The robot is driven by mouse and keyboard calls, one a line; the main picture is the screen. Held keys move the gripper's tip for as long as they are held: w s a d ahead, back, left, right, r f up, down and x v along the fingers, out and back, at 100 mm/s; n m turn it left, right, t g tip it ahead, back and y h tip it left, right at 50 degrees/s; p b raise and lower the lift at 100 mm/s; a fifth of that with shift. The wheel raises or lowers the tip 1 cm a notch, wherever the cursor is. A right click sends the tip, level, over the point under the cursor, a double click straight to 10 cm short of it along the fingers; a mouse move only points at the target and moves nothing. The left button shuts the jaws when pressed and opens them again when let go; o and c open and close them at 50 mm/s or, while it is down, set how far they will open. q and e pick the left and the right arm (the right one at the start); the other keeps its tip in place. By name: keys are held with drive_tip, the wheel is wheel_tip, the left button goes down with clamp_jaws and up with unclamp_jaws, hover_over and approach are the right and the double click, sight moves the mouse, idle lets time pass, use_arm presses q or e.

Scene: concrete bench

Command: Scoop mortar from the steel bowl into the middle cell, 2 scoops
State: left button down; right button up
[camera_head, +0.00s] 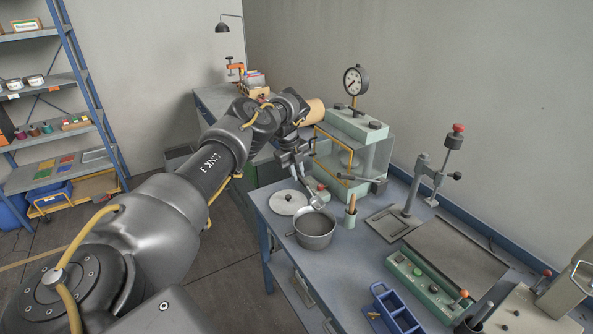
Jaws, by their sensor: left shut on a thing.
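The grey steel bowl (315,240) stands on the blue bench top, with grey mortar (315,224) inside. My left gripper (303,178) comes in from above and behind the bowl. It is shut on a small metal scoop (318,201), whose head hangs just above the bowl's far rim. Whether the scoop carries mortar is too small to tell. A blue mould with several open cells (386,295) sits at the bench's front edge, partly cut off by the picture's bottom; its middle cell (398,312) looks empty. My right gripper does not show.
A round pale disc (285,207) lies left of the bowl. A cup with a brown-handled tool (350,217) stands right of it. A green press with a gauge (366,127) rises behind. A green control box (428,283) stands beside the mould. Bare bench lies between bowl and mould.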

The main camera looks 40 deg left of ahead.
sight(303, 182)
use_arm(q)
drive_tip(key=shift+a+r, duration=0.15)
drive_tip(key=shift+a, duration=0.05)
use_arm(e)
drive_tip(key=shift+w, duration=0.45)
